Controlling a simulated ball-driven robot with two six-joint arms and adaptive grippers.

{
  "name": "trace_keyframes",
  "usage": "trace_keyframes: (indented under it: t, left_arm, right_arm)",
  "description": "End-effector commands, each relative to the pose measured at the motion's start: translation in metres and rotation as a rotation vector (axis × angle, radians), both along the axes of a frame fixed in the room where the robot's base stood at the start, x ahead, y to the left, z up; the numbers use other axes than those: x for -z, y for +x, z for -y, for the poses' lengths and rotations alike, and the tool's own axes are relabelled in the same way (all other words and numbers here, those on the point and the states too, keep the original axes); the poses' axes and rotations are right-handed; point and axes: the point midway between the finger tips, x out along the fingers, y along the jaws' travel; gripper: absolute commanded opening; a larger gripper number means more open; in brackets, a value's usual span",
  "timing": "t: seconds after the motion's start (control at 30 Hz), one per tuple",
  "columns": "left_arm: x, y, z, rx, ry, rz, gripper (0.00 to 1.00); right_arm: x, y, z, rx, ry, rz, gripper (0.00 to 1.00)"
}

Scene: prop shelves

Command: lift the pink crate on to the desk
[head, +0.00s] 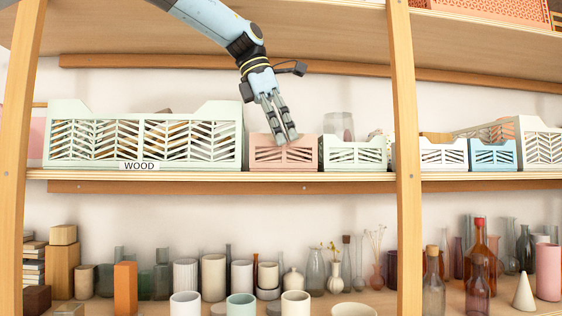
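The pink crate (268,153) is a small slatted crate on the middle shelf, between a large pale green crate labelled WOOD and a small white-green crate. My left gripper (288,139) reaches down from above, its fingers overlapping the front of the pink crate. Its two fingers lie near each other, and I cannot tell whether they touch the crate or are closed on its wall. The crate sits level on the shelf. My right gripper is not in view. No desk is in view.
The large WOOD crate (60,150) stands close on the left and the white-green crate (355,154) close on the right. A wooden upright (404,120) is farther right. The shelf above (330,35) overhangs. Several vases and bottles crowd the shelf below.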

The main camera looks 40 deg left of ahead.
Motion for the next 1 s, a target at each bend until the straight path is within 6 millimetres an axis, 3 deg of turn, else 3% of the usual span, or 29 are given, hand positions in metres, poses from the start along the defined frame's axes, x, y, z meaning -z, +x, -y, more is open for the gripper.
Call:
trace_keyframes:
  t: [0.1, 0.2, 0.5, 0.77, 1.0]
  left_arm:
    - [0.016, 0.005, 0.002, 0.001, -0.001, -0.005, 0.33]
    - [0.028, 0.009, 0.005, 0.000, -0.001, -0.004, 0.33]
    - [0.035, 0.011, 0.006, -0.001, 0.000, 0.000, 0.33]
    - [0.035, 0.011, 0.006, -0.001, 0.000, 0.000, 0.00]
    - [0.035, 0.011, 0.006, -0.001, 0.000, 0.000, 0.00]
  right_arm:
    - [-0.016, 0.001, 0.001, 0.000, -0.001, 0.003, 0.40]
    - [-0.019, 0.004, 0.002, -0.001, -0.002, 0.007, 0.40]
    - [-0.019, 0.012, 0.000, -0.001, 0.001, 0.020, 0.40]
    - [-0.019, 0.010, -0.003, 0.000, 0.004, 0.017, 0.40]
    - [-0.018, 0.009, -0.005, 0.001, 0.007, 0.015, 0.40]
